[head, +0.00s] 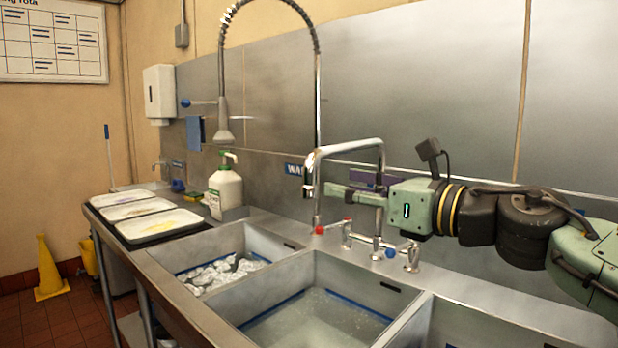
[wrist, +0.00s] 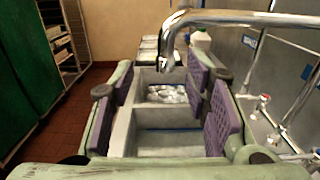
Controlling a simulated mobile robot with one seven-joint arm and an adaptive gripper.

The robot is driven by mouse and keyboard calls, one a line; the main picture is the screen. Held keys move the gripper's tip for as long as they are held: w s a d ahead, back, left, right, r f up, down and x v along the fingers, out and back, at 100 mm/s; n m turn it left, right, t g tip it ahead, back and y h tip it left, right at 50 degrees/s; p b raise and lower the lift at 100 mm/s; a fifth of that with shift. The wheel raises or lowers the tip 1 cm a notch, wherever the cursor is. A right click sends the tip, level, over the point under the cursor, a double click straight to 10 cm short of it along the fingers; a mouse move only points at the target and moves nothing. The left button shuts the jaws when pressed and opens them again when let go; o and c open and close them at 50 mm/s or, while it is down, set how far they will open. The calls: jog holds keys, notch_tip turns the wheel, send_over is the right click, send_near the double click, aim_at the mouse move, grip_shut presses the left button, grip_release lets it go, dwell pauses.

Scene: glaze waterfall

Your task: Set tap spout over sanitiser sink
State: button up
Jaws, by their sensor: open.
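The chrome tap spout (head: 345,147) rises from a mixer tap and bends to the left, its end hanging over the sinks. My gripper (head: 335,186) is beside the spout, just below its horizontal run. In the wrist view my gripper (wrist: 163,80) has its purple-padded fingers wide apart, and the spout (wrist: 225,18) crosses above, its downturned end appearing between them. I cannot tell whether they touch. The middle sink (head: 400,325) holds water; the left sink (head: 165,257) holds pale, shiny items; a right sink (head: 425,325) is partly cut off. No readable label names the sanitiser sink.
A spray hose (head: 318,100) with a hanging head (head: 223,125) stands behind the sinks. Red (head: 320,230) and blue (head: 390,253) tap handles sit low near the spout. A white bottle (head: 225,190) and several trays (head: 160,223) occupy the left counter.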

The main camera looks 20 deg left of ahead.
aim_at(315, 180)
jog(key=p+x, duration=0.1)
jog(key=x, duration=0.2)
jog(key=p+x, duration=0.1)
jog(key=x, duration=0.2)
jog(key=p+x, duration=0.1)
jog(key=x, duration=0.3)
jog(key=shift+w+d+f, duration=0.1)
jog(key=shift+w+f, duration=0.05)
jog(key=shift+w, duration=0.25)
jog(key=shift+c, duration=0.3)
grip_shut()
